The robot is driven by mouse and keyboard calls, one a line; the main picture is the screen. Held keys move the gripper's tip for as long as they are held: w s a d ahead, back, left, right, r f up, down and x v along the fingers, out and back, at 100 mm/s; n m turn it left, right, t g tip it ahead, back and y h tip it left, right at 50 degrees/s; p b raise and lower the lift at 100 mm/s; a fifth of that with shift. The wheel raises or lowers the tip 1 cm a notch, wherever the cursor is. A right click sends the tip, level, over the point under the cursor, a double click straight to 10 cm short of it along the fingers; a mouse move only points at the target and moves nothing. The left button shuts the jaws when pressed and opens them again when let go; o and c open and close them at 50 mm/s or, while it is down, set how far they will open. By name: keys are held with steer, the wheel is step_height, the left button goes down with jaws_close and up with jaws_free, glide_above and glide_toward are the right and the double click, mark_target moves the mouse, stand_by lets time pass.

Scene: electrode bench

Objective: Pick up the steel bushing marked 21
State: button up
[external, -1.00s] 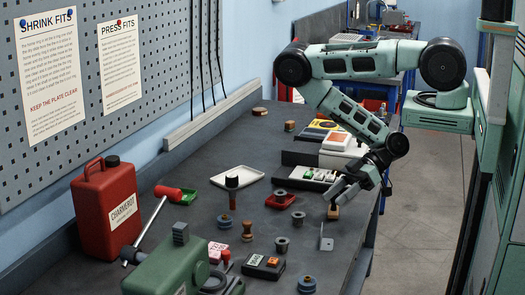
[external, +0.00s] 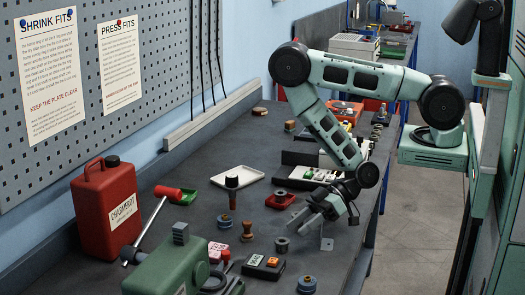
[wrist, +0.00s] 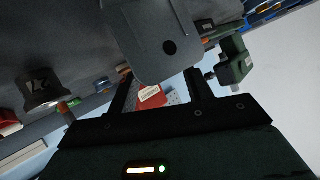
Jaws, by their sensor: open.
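Several dark grey steel bushings are on the bench. One bushing (external: 282,244) stands in front of my gripper in the external view, and another (external: 281,193) sits in a small red dish. In the wrist view a dark bushing (wrist: 42,90) at the left carries a pale upside-down mark that I cannot read for certain. My gripper (external: 300,224) is open and empty, tilted low over the bench, its fingers pointing left. In the wrist view its fingers (wrist: 158,92) are apart with nothing held. A third bushing seen earlier is hidden by the gripper.
An upright grey plate with a hole (wrist: 158,40) is close to the fingers; it also shows in the external view (external: 327,244).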

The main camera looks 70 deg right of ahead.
mark_target(278, 243)
steer(key=shift+w+a+f+b, duration=0.2)
steer(key=shift+f+b, duration=0.15)
steer(key=shift+b, duration=0.05)
steer(key=p+x, duration=0.1)
steer(key=x, duration=0.2)
steer(key=shift+w+r, duration=0.15)
steer(key=shift+w, duration=0.05)
steer(key=shift+w+a+f+p, duration=0.3)
steer(key=shift+a+f, duration=0.05)
steer(key=shift+f, duration=0.05)
steer(key=c, duration=0.9)
